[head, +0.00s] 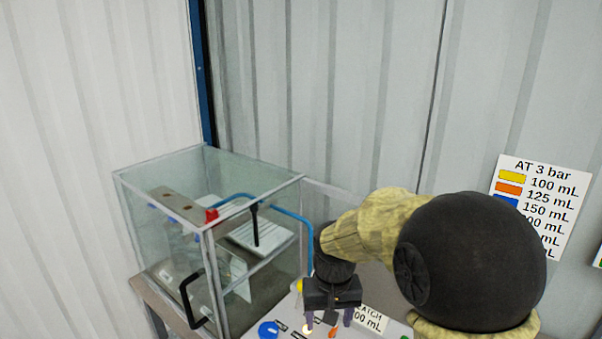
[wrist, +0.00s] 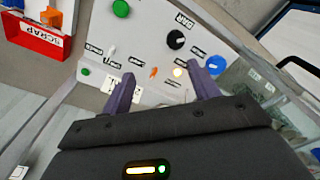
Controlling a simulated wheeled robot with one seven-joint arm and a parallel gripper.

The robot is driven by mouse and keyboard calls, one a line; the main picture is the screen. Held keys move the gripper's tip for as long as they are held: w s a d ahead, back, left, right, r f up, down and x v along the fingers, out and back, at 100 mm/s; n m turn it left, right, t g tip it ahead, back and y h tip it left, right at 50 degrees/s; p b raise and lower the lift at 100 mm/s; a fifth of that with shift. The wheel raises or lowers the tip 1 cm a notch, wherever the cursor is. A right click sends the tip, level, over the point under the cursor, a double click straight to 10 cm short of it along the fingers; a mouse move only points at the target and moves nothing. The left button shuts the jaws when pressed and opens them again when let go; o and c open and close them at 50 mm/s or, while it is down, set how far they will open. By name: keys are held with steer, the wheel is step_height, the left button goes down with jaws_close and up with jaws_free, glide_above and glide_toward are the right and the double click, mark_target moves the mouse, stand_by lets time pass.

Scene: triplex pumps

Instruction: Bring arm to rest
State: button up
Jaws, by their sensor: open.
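My gripper (head: 329,318) hangs pointing down over a white control panel, low in the head view. In the wrist view its two purple fingers (wrist: 162,92) stand well apart with nothing between them. My arm, in a tan sleeve with a large dark joint, reaches in from the right and hides part of the panel and wall. The control panel (wrist: 130,62) carries a green button (wrist: 121,9), a black knob (wrist: 175,40), a blue knob (wrist: 215,65), an orange switch (wrist: 154,72) and a lit yellow lamp (wrist: 180,72). The fingers appear above the panel; contact cannot be told.
A glass enclosure (head: 150,218) with a black handle (head: 190,300) stands left of my gripper on a table. A red bin marked SCRAP (wrist: 36,38) holds an orange piece (wrist: 50,15). A volume chart (head: 541,190) hangs on the corrugated wall. Space above the enclosure is clear.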

steer(key=s+d+f+m+t, duration=0.1)
steer(key=s+d+f+t, duration=0.1)
steer(key=s+d, duration=0.7)
steer(key=shift+s+d+f, duration=0.2)
steer(key=shift+s+f, duration=0.65)
steer(key=shift+s, duration=0.15)
steer(key=shift+c, duration=0.2)
stand_by(2.8)
